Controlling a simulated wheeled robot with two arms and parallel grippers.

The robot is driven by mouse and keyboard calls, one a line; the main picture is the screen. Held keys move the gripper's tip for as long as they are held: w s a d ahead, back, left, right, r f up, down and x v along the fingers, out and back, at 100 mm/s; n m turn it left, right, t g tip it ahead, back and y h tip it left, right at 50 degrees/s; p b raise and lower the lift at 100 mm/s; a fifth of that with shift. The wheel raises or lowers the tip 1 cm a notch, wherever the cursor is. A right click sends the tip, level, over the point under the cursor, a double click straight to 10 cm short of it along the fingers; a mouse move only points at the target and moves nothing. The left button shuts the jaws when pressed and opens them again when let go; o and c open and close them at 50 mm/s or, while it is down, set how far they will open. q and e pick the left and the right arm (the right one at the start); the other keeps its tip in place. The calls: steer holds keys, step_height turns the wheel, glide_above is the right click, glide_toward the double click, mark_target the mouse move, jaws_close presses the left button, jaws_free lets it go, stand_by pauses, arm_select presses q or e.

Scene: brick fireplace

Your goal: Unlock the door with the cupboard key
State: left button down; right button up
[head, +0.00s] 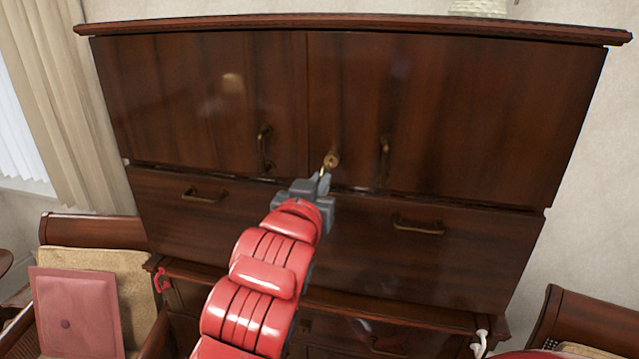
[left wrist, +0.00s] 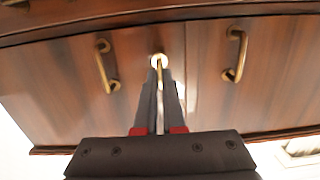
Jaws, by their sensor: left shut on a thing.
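The dark wooden cupboard (head: 450,110) has two upper doors. A round brass lock (head: 331,159) sits low on the right door, near the seam between the doors; it also shows in the left wrist view (left wrist: 158,58). My left gripper (head: 320,181) is just below the lock, shut on a small brass key (head: 323,172). In the left wrist view the key (left wrist: 159,75) points from between the fingers to the lock. Its tip meets the lock face; I cannot tell how deep it is. My right gripper is out of view.
Brass handles (head: 265,148) (head: 384,160) flank the lock, and drawers with brass handles (head: 418,225) lie below. A chair with a pink cushion (head: 75,310) stands at left, another chair (head: 570,325) at right. A curtain (head: 65,100) hangs at far left.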

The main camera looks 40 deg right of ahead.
arm_select(q)
steer(key=shift+x, duration=1.4)
steer(key=shift+r, duration=0.15)
steer(key=shift+m+p, duration=0.35)
steer(key=shift+m, duration=0.85)
steer(key=shift+m+p, duration=0.7)
steer(key=shift+p, duration=0.05)
steer(key=shift+m+t, duration=0.3)
steer(key=shift+m, duration=0.2)
steer(key=shift+p, duration=0.3)
